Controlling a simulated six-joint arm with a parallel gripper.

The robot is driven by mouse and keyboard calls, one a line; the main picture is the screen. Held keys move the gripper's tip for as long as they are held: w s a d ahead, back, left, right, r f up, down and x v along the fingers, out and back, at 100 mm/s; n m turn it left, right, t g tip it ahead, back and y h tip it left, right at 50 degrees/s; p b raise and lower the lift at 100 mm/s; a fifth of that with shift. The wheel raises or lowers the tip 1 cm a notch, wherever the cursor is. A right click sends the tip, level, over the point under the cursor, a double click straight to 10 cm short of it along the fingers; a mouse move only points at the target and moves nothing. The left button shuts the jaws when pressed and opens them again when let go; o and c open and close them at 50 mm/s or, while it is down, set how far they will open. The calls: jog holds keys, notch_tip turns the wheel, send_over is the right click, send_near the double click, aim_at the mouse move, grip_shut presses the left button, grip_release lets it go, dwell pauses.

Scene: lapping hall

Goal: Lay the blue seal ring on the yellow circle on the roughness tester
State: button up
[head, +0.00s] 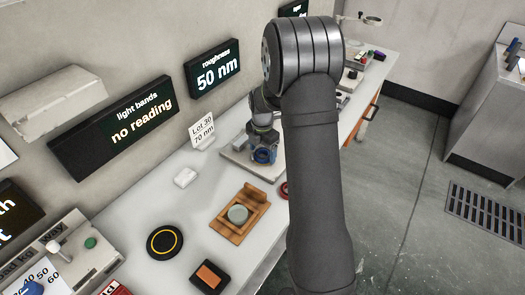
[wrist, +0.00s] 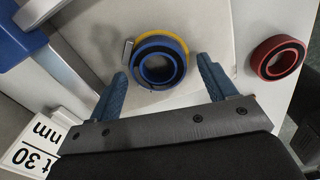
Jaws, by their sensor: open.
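The blue seal ring (wrist: 147,66) lies on the yellow circle (wrist: 181,43) on the pale base of the roughness tester (wrist: 205,22). In the wrist view a yellow arc shows past the ring's upper edge; the rest of the circle is hidden, so exact centring is hard to tell. My gripper (wrist: 163,68) is open, with one finger on each side of the ring and visible gaps to both. In the head view the ring (head: 264,156) shows below my gripper (head: 262,143) on the tester's base (head: 238,157).
A red ring (wrist: 263,64) lies right of the tester. The "Lot 30 70 nm" card (head: 203,130) stands beside it. A wooden holder (head: 252,205) with a grey disc, a black disc with a yellow ring (head: 152,250) and a white block (head: 185,177) are on the bench.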

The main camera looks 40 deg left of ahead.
notch_tip(320, 180, up, 12)
dwell(0.4)
notch_tip(320, 180, down, 12)
jog(key=shift+f, duration=0.1)
jog(key=shift+w+a+r, duration=0.1)
jog(key=shift+r, duration=1.7)
